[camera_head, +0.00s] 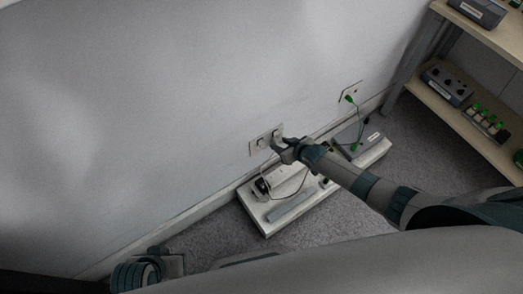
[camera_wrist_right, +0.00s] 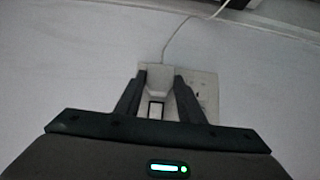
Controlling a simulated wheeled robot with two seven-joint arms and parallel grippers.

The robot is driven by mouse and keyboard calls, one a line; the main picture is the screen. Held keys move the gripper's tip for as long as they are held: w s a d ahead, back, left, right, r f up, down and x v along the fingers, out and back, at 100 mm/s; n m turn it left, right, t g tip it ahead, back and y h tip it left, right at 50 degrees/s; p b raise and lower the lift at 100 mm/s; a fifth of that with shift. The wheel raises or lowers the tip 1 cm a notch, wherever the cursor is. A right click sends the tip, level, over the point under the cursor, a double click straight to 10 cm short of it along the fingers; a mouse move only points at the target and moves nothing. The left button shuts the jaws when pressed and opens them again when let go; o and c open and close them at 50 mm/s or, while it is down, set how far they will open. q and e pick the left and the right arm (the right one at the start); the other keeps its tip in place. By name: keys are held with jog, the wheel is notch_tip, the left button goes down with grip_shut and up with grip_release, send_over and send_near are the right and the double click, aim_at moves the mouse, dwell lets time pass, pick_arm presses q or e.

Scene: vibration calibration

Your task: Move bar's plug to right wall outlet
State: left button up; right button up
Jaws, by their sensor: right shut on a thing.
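A wall outlet plate (camera_head: 257,144) is low on the wall; its right part is partly covered by my right gripper (camera_head: 279,146). In the right wrist view, the gripper (camera_wrist_right: 157,88) is shut on a white plug (camera_wrist_right: 156,72), with a white cord rising from it. The plate (camera_wrist_right: 204,91) shows sockets to the right of the plug. The plug is in front of or against the plate; I cannot tell whether it is inserted. My left gripper (camera_head: 168,262) is low at left, away from the outlet, its fingers unclear.
A green cord runs from that box to another wall outlet (camera_head: 352,89). A shelf (camera_head: 455,110) with devices stands at right. Bare wall fills the left.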

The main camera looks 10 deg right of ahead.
jog(key=shift+w+a+r, duration=0.1)
jog(key=shift+w, duration=0.05)
jog(key=o, duration=1.1)
jog(key=shift+p+v, duration=2.55)
jog(key=shift+p, duration=0.05)
jog(key=p+v, duration=0.3)
jog(key=v, duration=1.4)
jog(key=shift+s, duration=0.25)
